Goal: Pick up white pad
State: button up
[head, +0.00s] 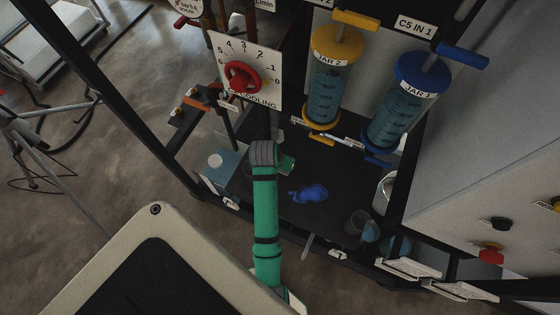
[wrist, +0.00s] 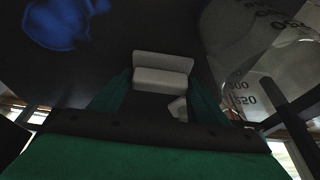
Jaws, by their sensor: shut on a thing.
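The white pad (wrist: 161,78) is a small pale block in the middle of the wrist view, between the green fingers of my gripper (wrist: 158,92). The gripper is shut on it. Two faces of the pad show; its sides are partly hidden by the fingers. Dark surface lies behind it, and I cannot tell whether the pad still touches it. In the head view, my green arm reaches down over the dark bench; my fingers and the pad cannot be made out there.
A crumpled blue item (head: 308,193) lies on the black bench (head: 300,218), also in the wrist view (wrist: 62,22). A graduated clear vessel (wrist: 240,85) stands close at right. Jar 2 (head: 328,90), jar 1 (head: 398,112) and a red-knob dial panel (head: 262,62) rise behind.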

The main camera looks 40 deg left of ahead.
jog(key=shift+r, duration=0.55)
notch_tip(320, 180, up, 2)
jog(key=shift+r, duration=0.15)
jog(key=s+d+r, duration=0.7)
jog(key=s+r, duration=0.2)
jog(key=s, duration=0.2)
jog(key=shift+s+d+r, duration=0.3)
jog(key=shift+s, duration=0.1)
jog(key=o, duration=0.3)
jog(key=shift+c, duration=0.8)
